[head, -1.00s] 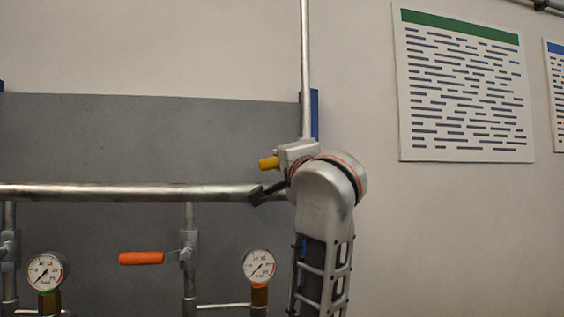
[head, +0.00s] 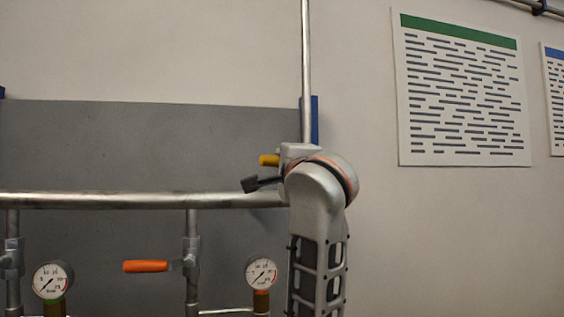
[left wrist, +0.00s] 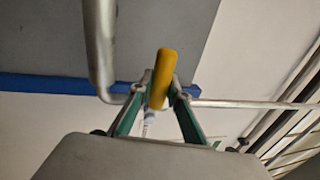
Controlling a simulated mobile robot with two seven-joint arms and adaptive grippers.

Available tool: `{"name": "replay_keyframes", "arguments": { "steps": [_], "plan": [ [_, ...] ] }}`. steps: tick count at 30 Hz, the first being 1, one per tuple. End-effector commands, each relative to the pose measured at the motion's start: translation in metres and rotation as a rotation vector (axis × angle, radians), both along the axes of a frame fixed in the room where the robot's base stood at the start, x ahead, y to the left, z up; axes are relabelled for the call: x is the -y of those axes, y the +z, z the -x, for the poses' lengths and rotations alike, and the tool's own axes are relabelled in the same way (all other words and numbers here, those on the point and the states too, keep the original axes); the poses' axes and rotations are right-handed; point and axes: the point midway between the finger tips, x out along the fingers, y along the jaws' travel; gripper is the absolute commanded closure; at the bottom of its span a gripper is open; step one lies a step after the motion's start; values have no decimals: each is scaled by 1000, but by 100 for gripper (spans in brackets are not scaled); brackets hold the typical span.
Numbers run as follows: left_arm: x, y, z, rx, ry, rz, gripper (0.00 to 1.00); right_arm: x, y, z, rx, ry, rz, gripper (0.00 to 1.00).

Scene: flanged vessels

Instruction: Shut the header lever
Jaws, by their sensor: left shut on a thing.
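The header lever has a yellow handle (head: 269,160). It sticks out to the left just above the right end of the horizontal header pipe (head: 140,200). In the left wrist view the yellow handle (left wrist: 164,65) stands between the two fingers of my left gripper (left wrist: 158,93), which is shut on it. In the head view my left wrist hides the lever's valve and most of the gripper; a dark part of it (head: 258,184) shows below the handle. My right gripper is in neither view.
An orange lever (head: 146,266) sits on a lower branch pipe (head: 192,245). Pressure gauges (head: 262,272) stand at the bottom. A thin vertical pipe (head: 306,70) rises above my wrist. The wall to the right is clear apart from posters (head: 463,95).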

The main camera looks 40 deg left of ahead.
Motion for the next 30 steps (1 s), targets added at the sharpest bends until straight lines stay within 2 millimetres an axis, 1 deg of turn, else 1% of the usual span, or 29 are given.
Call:
{"name": "replay_keyframes", "arguments": {
  "steps": [1, 2, 3, 12, 16, 20, 30],
  "plan": [
    [1, 2, 0, 0, 0, -5, 78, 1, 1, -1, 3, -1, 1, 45],
    [1, 2, 0, 1, -1, -4, 71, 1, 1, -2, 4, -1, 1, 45],
    [1, 2, 0, 1, -1, -4, 66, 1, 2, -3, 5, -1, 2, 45],
    [1, 1, 0, 1, 0, -2, 66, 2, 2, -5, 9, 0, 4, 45],
    [6, 0, 4, 2, -3, -1, 66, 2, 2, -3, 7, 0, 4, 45],
    [21, -4, 16, 2, -5, -1, 66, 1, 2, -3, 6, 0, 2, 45],
    [70, -17, 59, 1, -4, -1, 66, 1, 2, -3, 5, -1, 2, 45]
  ]
}}
